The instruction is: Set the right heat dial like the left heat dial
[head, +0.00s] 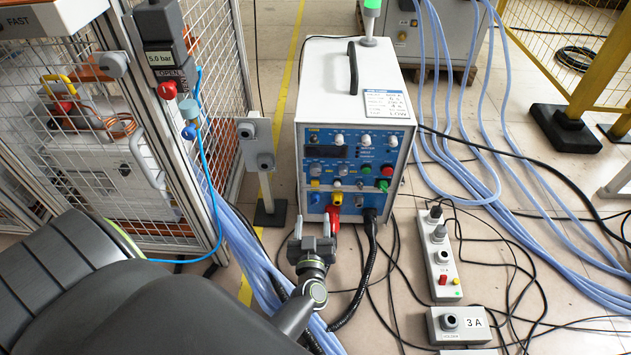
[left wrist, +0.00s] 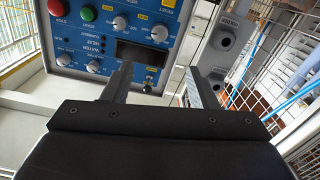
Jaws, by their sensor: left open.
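The induction heater (head: 350,95) is a white box with a blue front panel of several white knobs. The upper row has a left knob (head: 339,139), a middle knob (head: 366,140) and a right knob (head: 392,141). The labels are too small to tell surely which two are the heat dials, or their settings. My left gripper (head: 312,243) is open and empty, low in front of the panel, apart from the knobs. In the left wrist view the panel appears turned over, with a white knob (left wrist: 120,22) beyond the open left gripper (left wrist: 160,72). My right gripper is out of view.
A red plug (head: 333,215) and black cables hang at the heater's lower front.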

